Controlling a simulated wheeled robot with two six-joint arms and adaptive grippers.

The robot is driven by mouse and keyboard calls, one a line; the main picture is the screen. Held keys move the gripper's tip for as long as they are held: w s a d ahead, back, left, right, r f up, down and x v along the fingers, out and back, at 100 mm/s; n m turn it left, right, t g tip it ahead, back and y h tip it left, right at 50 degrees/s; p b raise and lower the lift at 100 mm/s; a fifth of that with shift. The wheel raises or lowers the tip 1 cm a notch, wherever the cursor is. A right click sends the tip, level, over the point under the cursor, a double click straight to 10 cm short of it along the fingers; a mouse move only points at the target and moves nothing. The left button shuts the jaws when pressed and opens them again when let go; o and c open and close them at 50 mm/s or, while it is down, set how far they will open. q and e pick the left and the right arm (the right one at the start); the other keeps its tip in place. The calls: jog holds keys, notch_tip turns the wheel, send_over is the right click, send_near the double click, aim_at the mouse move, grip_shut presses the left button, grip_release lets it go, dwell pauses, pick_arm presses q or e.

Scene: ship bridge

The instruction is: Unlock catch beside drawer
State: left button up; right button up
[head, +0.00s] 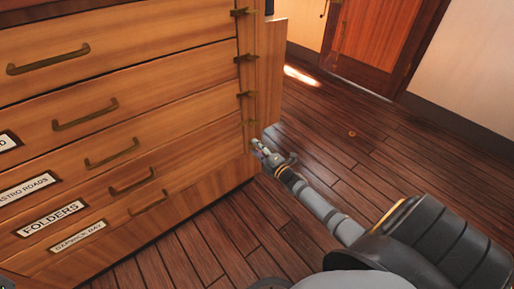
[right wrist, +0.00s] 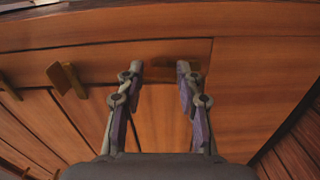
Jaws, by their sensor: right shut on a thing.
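My right gripper (head: 262,148) is at the low end of this post, by the lowest drawers. The catch is partly in shadow. My left gripper is not in view.
Another brass catch (right wrist: 66,78) sticks out left of the fingers in the right wrist view. Drawer handles (head: 148,203) project from the cabinet front. The plank floor (head: 330,150) to the right is open, up to a wooden door (head: 372,35) at the back.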

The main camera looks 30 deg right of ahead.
jog(key=shift+n, duration=0.6)
jog(key=o, duration=1.1)
jog(key=shift+o, duration=0.2)
jog(key=s, duration=1.2)
jog(key=shift+d, duration=0.45)
